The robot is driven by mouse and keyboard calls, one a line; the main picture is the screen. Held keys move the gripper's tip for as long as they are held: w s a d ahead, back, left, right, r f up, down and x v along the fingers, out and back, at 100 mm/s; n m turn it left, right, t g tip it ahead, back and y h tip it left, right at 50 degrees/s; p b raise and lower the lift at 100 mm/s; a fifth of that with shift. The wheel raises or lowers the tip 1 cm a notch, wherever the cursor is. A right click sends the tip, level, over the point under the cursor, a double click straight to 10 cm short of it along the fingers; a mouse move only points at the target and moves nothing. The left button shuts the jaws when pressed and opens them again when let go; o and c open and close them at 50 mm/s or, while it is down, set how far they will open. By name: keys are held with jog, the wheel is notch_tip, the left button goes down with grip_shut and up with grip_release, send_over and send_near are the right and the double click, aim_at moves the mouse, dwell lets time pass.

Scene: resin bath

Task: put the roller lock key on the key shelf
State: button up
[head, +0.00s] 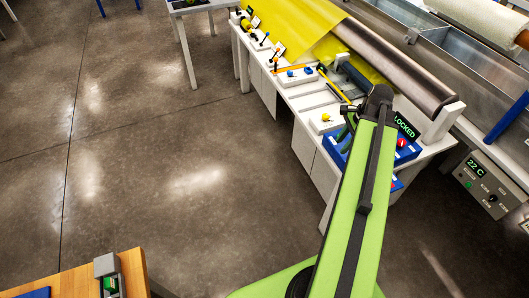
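My green arm reaches up from the bottom to the right end of a white bench. My gripper (347,128) is small and dark there, beside a blue lock box (410,153) with a red button and a display reading LOCKED. The arm covers part of the box, and I cannot tell whether the fingers are open or shut. I cannot make out the roller lock key; it may be hidden by the arm or gripper. No shelf is clearly recognisable as the key shelf.
The white bench (318,100) carries small levers, a yellow knob (326,117), a yellow sheet (295,25) and a dark roller (390,62). A metal bath (455,60) and a 22 C control box (490,185) stand right. A wooden table (75,281) is bottom left. The floor between is clear.

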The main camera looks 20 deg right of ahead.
jog(key=w+a+n, duration=0.3)
jog(key=a+n, duration=0.3)
jog(key=a, duration=0.6)
jog(key=w+a+n+g+h, duration=0.1)
jog(key=w+a+n, duration=0.2)
jog(key=a+n, duration=0.4)
jog(key=w+a+n+h, duration=0.1)
jog(key=w+a+n, duration=0.2)
jog(key=a, duration=1.4)
jog(key=n, duration=0.4)
jog(key=shift+w+f+g, duration=0.2)
jog(key=shift+f+g, duration=0.15)
jog(key=shift+g, duration=0.05)
jog(key=shift+d, duration=0.15)
